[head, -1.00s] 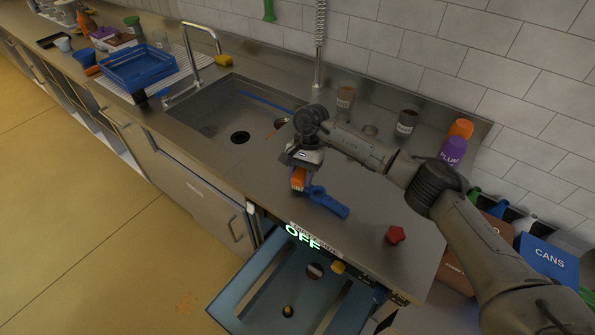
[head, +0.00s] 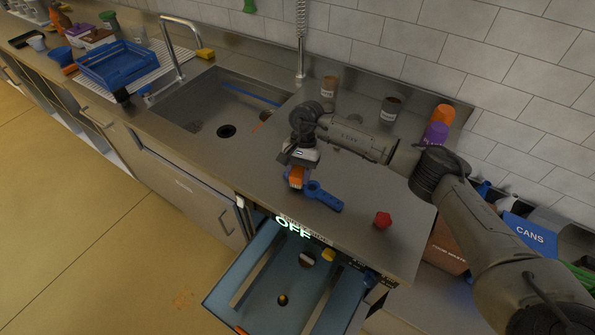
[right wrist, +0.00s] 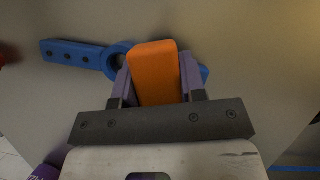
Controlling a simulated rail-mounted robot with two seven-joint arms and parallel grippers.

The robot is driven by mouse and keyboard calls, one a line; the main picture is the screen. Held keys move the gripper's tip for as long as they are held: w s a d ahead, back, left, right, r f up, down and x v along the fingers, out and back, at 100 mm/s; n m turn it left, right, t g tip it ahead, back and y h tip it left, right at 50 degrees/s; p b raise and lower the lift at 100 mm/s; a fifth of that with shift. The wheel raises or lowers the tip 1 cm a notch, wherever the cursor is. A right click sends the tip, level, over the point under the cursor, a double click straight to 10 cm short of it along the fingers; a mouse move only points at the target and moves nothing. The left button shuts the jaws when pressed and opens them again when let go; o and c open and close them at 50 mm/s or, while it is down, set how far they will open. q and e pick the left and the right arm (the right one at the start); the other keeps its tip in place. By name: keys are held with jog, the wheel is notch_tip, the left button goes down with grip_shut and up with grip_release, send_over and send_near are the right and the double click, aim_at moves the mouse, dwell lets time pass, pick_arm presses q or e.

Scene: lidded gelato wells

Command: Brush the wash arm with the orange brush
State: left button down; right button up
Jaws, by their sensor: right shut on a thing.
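My right gripper (head: 297,172) is shut on the orange brush (right wrist: 154,72), which sits upright between its two purple-grey fingers in the right wrist view. The brush's orange body (head: 296,180) also shows below the gripper in the head view. The blue wash arm (head: 325,197), a bar with a ring hub and several dark holes, lies on the steel counter just right of the brush. In the right wrist view the wash arm (right wrist: 72,53) runs behind the brush, whose body hides part of it. I cannot tell whether brush and wash arm touch. My left gripper is not in view.
An open blue-walled machine or drawer (head: 235,283) with a lit OFF sign is below the counter's front edge. A red knob-like piece (head: 383,219) lies right of the wash arm. The sink (head: 215,105) is behind left. Cups (head: 390,108) stand along the wall.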

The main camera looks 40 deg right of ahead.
aim_at(298, 172)
jog(key=shift+s+r+p, duration=0.25)
jog(key=shift+r+p, duration=0.05)
jog(key=shift+r, duration=0.1)
notch_tip(298, 172, up, 4)
jog(key=shift+w+f+p, duration=0.15)
jog(key=shift+p, duration=0.65)
jog(key=shift+r, duration=0.65)
jog(key=shift+p, duration=0.3)
jog(key=shift+r+p, duration=0.75)
jog(key=shift+r, duration=0.75)
